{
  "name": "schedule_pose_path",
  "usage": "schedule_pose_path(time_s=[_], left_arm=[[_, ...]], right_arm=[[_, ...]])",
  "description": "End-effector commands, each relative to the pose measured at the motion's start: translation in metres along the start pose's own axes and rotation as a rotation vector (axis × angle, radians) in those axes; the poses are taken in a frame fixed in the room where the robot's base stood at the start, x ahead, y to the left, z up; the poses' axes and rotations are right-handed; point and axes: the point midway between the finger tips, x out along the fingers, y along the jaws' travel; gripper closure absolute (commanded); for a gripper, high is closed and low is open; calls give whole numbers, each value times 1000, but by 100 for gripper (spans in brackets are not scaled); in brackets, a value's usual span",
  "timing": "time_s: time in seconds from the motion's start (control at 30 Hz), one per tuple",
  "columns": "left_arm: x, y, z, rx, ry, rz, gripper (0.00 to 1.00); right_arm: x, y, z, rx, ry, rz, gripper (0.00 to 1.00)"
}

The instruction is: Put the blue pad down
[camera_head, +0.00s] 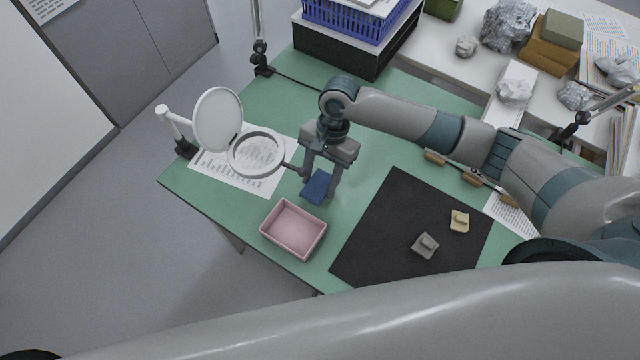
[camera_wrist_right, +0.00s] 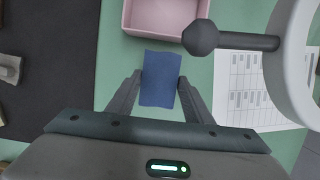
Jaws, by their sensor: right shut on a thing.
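The blue pad (camera_head: 317,187) is a small flat dark-blue rectangle between the fingers of my right gripper (camera_head: 320,180). It also shows in the right wrist view (camera_wrist_right: 160,80), with one finger of the right gripper (camera_wrist_right: 160,82) against each side edge. The gripper points down and is shut on the pad, just beyond the pink tray and low over the green table. I cannot tell whether the pad touches the table. My left gripper is not in view.
The pink tray (camera_head: 293,230) is empty. A magnifier lamp (camera_head: 255,154) stands close left of the gripper, over a printed sheet (camera_head: 215,173). A black mat (camera_head: 385,226) holds a grey sherd (camera_head: 425,245) and a tan sherd (camera_head: 459,221). Green table shows between tray and mat.

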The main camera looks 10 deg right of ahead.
Motion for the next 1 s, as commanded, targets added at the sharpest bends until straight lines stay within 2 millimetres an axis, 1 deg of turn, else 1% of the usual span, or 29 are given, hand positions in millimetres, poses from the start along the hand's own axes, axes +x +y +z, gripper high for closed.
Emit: schedule_pose_path(time_s=[0.2,0.3,0.7,0.73,0.77,0.8,1.0], left_arm=[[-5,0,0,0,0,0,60],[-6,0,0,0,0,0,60],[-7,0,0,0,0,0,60],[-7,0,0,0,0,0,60],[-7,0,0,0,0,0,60],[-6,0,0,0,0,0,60],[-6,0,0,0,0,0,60]], right_arm=[[23,0,-7,2,0,2,72],[30,0,-9,0,0,1,72],[34,0,-10,1,0,0,72],[35,0,-10,0,0,0,52],[35,0,-10,0,0,0,44],[35,0,-10,0,0,0,35],[34,0,-11,0,0,0,35]])
